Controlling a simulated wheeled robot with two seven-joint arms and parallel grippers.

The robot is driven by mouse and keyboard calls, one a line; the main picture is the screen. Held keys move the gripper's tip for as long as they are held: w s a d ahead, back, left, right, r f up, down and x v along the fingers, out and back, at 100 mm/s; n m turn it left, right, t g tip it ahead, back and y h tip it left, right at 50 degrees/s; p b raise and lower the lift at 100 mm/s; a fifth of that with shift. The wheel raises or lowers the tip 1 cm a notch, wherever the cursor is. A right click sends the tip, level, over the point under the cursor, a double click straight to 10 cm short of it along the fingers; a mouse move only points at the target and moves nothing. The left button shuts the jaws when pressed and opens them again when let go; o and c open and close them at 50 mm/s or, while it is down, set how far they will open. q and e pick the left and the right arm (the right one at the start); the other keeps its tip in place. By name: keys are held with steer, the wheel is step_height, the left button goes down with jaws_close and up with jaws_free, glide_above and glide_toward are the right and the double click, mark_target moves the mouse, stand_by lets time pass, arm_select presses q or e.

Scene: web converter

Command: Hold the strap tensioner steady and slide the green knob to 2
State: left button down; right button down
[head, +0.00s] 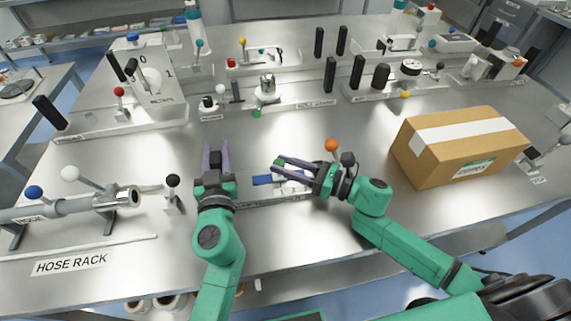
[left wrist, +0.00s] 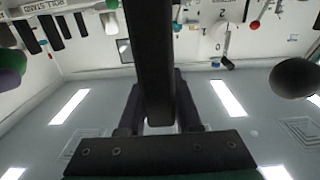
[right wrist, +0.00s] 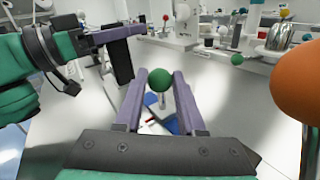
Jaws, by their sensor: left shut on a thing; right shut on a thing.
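The strap tensioner (head: 283,198) is a low, pale unit on the near bench, partly hidden by my arms; a blue part (head: 262,180) shows on it. My left gripper (head: 216,152) is shut on an upright black handle (left wrist: 152,65) at the left end of the tensioner. My right gripper (head: 279,164) reaches in from the right, shut on the green knob (right wrist: 160,80), which sits between its fingertips. Blue and red parts show below the knob in the right wrist view. The scale numbers on the tensioner cannot be read.
An orange knob (head: 331,145) stands close beside my right wrist. A cardboard box (head: 460,145) is to the right. A black-knobbed lever (head: 172,183) and the hose rack (head: 70,208) are to the left. Several fixtures with levers line the back; bare metal lies between.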

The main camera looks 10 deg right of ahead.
arm_select(q)
steer(key=shift+f, duration=0.7)
arm_select(e)
steer(key=shift+s+a, duration=0.1)
steer(key=shift+s, duration=0.05)
arm_select(q)
steer(key=shift+s+a, duration=0.1)
arm_select(e)
steer(key=shift+d, duration=1.6)
steer(key=c, duration=0.5)
jaws_free()
steer(key=v, duration=1.2)
steer(key=shift+s+d, duration=0.1)
steer(key=shift+d, duration=0.05)
arm_select(q)
steer(key=shift+r, duration=0.35)
arm_select(e)
steer(key=shift+r, duration=0.1)
arm_select(q)
steer(key=c, duration=0.5)
jaws_free()
steer(key=shift+w+r, duration=0.1)
steer(key=shift+w, duration=0.15)
arm_select(e)
steer(key=shift+w, duration=0.25)
